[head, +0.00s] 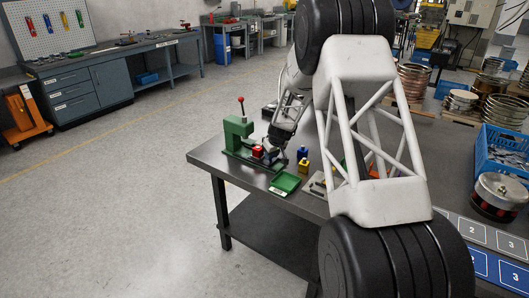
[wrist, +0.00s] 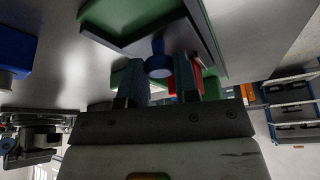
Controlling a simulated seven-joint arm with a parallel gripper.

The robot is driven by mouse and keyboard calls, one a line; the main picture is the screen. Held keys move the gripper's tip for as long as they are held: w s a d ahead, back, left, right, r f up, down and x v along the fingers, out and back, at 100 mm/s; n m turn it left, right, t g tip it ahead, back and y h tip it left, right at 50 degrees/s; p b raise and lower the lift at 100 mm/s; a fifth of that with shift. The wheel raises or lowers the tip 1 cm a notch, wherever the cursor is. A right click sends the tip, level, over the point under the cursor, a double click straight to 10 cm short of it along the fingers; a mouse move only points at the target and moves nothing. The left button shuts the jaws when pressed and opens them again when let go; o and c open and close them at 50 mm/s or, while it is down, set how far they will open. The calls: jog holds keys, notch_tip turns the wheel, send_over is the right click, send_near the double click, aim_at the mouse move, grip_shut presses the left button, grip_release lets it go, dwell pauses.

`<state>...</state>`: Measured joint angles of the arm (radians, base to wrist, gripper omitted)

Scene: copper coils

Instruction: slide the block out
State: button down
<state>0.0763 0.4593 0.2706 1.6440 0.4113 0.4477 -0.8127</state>
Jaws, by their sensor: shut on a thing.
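A green press (head: 236,134) with a red-knobbed lever stands near the table's left corner. A red block (head: 257,152) sits at its base, and red also shows behind the right finger in the wrist view (wrist: 184,78). My gripper (head: 271,148) is low beside the press, just right of the red block. In the wrist view, its fingers (wrist: 160,82) are shut on a blue knob (wrist: 159,60) with a narrow stem. The knob's lower part and whatever it joins are hidden, so I cannot tell which block it belongs to.
A green tray (head: 284,184) lies in front of the gripper. A blue block (head: 303,152) and a yellow block (head: 303,166) stand to its right. A blue crate (head: 503,150) is at the far right. The table's left edge is close to the press.

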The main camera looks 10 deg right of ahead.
jog(key=shift+s+d, duration=1.85)
jog(key=c, duration=0.9)
grip_release()
jog(key=shift+d, duration=0.1)
jog(key=shift+o, duration=0.2)
jog(key=shift+r, duration=0.15)
jog(key=v, duration=0.7)
jog(key=shift+s+r, duration=0.2)
